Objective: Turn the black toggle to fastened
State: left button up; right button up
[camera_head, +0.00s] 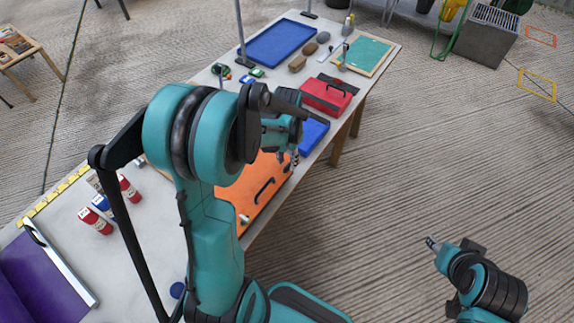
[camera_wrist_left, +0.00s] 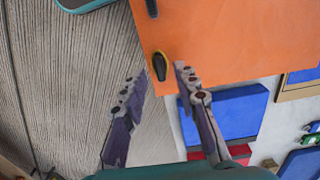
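The black toggle (camera_wrist_left: 159,66) is a small dark oval piece with a yellow edge on the orange panel (camera_wrist_left: 215,40), near the panel's edge. In the head view the orange panel (camera_head: 247,205) lies on the table, and I cannot make out the toggle beside my gripper. My left gripper (camera_wrist_left: 158,88) is open, its two fingertips apart on either side of the toggle's near end, with nothing between them. It also shows over the panel's far end in the head view (camera_head: 290,155). My right gripper (camera_head: 432,243) is over the floor, away from the table, too small to read.
A black handle (camera_head: 264,190) stands on the panel. A blue box (camera_head: 313,136) and a red toolbox (camera_head: 328,95) are just beyond it.

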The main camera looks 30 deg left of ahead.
pick_arm(q)
jog(key=shift+f, duration=1.1)
grip_shut()
jog(key=shift+n, duration=0.3)
jog(key=n+b, duration=0.1)
jog(key=n, duration=0.2)
jog(key=shift+n, duration=0.3)
jog(key=n, duration=0.4)
jog(key=shift+n, duration=0.3)
jog(key=n, duration=0.4)
jog(key=shift+b, duration=0.4)
jog(key=n, duration=0.5)
jog(key=shift+n, duration=0.3)
